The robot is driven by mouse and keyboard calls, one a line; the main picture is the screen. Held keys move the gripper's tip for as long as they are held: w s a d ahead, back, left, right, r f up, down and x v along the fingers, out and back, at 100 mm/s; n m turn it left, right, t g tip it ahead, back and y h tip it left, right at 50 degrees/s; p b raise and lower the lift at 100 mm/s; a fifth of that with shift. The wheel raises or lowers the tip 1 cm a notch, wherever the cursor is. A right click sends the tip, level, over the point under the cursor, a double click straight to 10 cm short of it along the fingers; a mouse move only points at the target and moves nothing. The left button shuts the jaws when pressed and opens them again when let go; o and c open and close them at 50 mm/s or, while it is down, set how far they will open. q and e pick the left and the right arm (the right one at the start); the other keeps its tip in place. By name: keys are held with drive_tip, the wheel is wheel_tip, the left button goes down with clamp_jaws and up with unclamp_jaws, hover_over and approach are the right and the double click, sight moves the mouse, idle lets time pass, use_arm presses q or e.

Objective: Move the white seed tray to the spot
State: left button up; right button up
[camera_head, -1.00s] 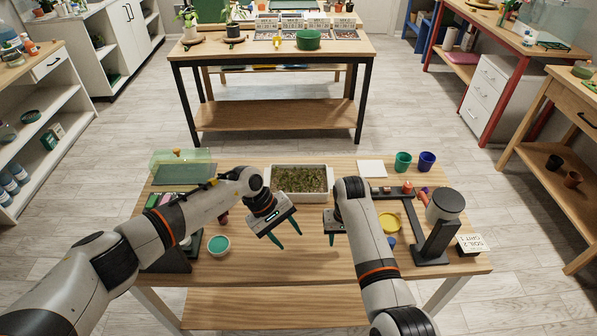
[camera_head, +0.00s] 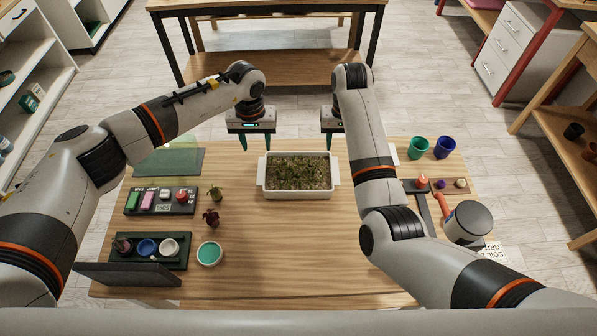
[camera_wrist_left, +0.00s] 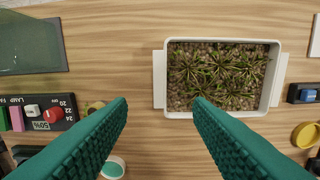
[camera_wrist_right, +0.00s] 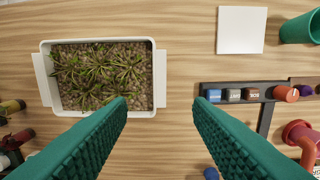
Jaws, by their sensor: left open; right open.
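The white seed tray (camera_head: 298,194), a rectangular tray with a handle at each short end, holds small green plants on gravel. It stands on the wooden table, and also shows in the left wrist view (camera_wrist_left: 162,88) and right wrist view (camera_wrist_right: 46,82). My left gripper (camera_head: 258,148) is open and empty above the tray's left end; its handle lies between the fingertips in the left wrist view. My right gripper (camera_wrist_right: 161,100) is open and empty above the right handle. Its far finger is hidden by my arm in the head view. A white square (camera_wrist_right: 241,30) lies right of the tray.
A black switch tray (camera_head: 162,201), small plants and a teal-filled bowl (camera_head: 210,253) stand left. Green (camera_head: 418,147) and blue cups (camera_head: 444,147) stand back right. Table front of the tray is clear.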

sight(261, 170)
use_arm(q)
drive_tip(key=f, duration=1.2)
drive_tip(key=shift+w+f, duration=0.1)
drive_tip(key=shift+w, duration=0.1)
use_arm(e)
drive_tip(key=f, duration=1.2)
drive_tip(key=shift+w+f, duration=0.15)
drive_tip(key=shift+w, duration=0.15)
use_arm(q)
clamp_jaws()
use_arm(e)
clamp_jaws()
